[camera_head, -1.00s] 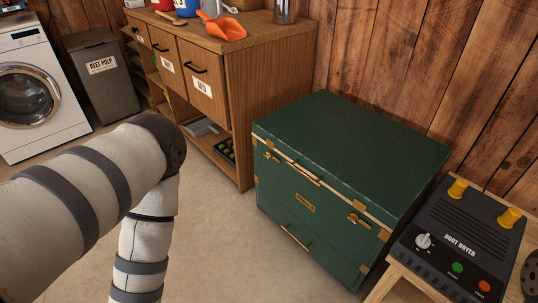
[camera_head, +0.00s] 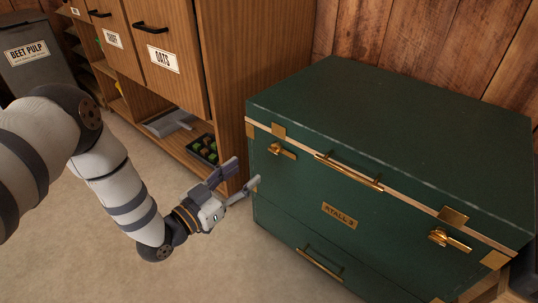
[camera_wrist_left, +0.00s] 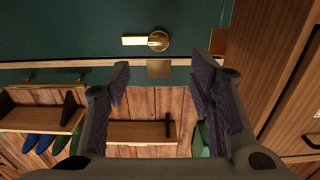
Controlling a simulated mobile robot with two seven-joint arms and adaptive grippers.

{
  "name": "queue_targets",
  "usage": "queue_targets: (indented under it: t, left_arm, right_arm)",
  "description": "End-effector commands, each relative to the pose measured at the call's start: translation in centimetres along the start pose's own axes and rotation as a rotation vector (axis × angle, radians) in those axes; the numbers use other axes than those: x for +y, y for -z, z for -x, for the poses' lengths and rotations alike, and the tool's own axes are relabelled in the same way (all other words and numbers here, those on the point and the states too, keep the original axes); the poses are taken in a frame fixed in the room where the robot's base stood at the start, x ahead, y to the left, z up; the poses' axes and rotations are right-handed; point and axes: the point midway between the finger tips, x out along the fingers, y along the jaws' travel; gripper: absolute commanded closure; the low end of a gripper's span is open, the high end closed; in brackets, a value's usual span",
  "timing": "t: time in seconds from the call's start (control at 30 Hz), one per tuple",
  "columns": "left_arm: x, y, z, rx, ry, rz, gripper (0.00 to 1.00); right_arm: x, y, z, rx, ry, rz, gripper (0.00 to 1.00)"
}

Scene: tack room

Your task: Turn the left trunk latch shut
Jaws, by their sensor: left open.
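The green trunk (camera_head: 380,120) stands closed against the wooden wall. Its left latch (camera_head: 280,150) is a brass knob with a lever pointing right and slightly down in the head view. In the left wrist view, which looks upside down, the latch (camera_wrist_left: 150,41) lies sideways, its lever pointing left, near a brass plate (camera_wrist_left: 158,68). The right latch (camera_head: 448,239) has its lever pointing right. My left gripper (camera_head: 243,175) is open and empty, left of the trunk front and below the left latch, apart from it. Its spread fingers show in the wrist view (camera_wrist_left: 160,85).
A wooden cabinet (camera_head: 226,60) with labelled drawers and a low shelf holding a tray (camera_head: 203,149) stands left of the trunk, close behind my gripper. A brass handle (camera_head: 348,172) juts from the trunk's front. The floor (camera_head: 240,260) before the trunk is clear.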

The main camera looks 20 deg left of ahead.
Motion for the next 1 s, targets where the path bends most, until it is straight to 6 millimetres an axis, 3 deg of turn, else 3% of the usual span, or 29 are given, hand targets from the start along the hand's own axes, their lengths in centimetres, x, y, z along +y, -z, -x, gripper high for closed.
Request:
queue_targets:
  t: [0.2, 0.4, 0.53, 0.77, 0.83, 1.0]
  left_arm:
    - [0.1, -0.5, -5.6, -0.002, -0.001, 0.001, 0.51]
    - [0.1, -0.5, -9.5, -0.004, 0.0, 0.003, 0.51]
    - [0.1, -0.3, -10.6, -0.006, 0.0, 0.003, 0.51]
    - [0.1, -0.1, -10.8, -0.005, 0.0, 0.003, 0.51]
    - [0.1, -0.1, -10.8, -0.005, 0.0, 0.003, 0.6]
    - [0.1, -0.1, -10.8, -0.005, 0.001, 0.003, 0.98]
  right_arm:
    - [0.1, 0.4, -1.8, -0.043, -0.003, 0.004, 1.0]
    - [0.2, 0.6, -2.9, -0.072, -0.005, 0.008, 1.0]
    - [0.2, 0.6, -3.1, -0.079, -0.005, 0.009, 1.0]
    - [0.2, 0.5, -3.1, -0.079, -0.005, 0.009, 1.0]
    - [0.2, 0.5, -3.1, -0.079, -0.005, 0.009, 1.0]
    - [0.2, 0.5, -3.1, -0.079, -0.005, 0.009, 1.0]
